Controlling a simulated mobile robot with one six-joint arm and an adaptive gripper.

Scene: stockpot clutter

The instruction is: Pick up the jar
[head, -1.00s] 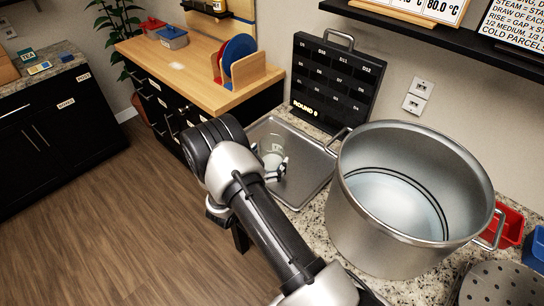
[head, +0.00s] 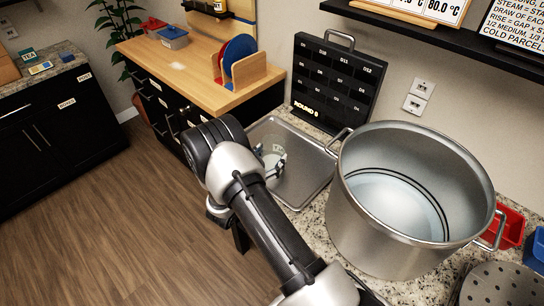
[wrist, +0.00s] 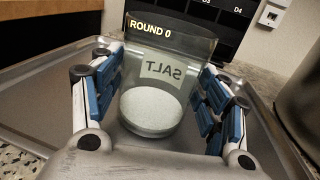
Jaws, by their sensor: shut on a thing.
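The jar (wrist: 152,108) is clear glass with white contents at the bottom and a label reading SALT, seen mirrored through the glass. In the wrist view it stands between the blue-padded fingers of my gripper (wrist: 155,100), which is shut on it. In the head view the jar (head: 271,150) is over the metal tray (head: 312,170), partly hidden by my arm. My gripper (head: 275,165) shows only in part there. I cannot tell whether the jar's base touches the tray.
A large steel stockpot (head: 365,225) stands just right of the tray. A black board (head: 335,85) reading ROUND 0 stands behind it. A wooden counter (head: 180,70) with a rack of coloured discs (head: 240,58) is at the back left. A perforated disc (head: 500,285) lies at the lower right.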

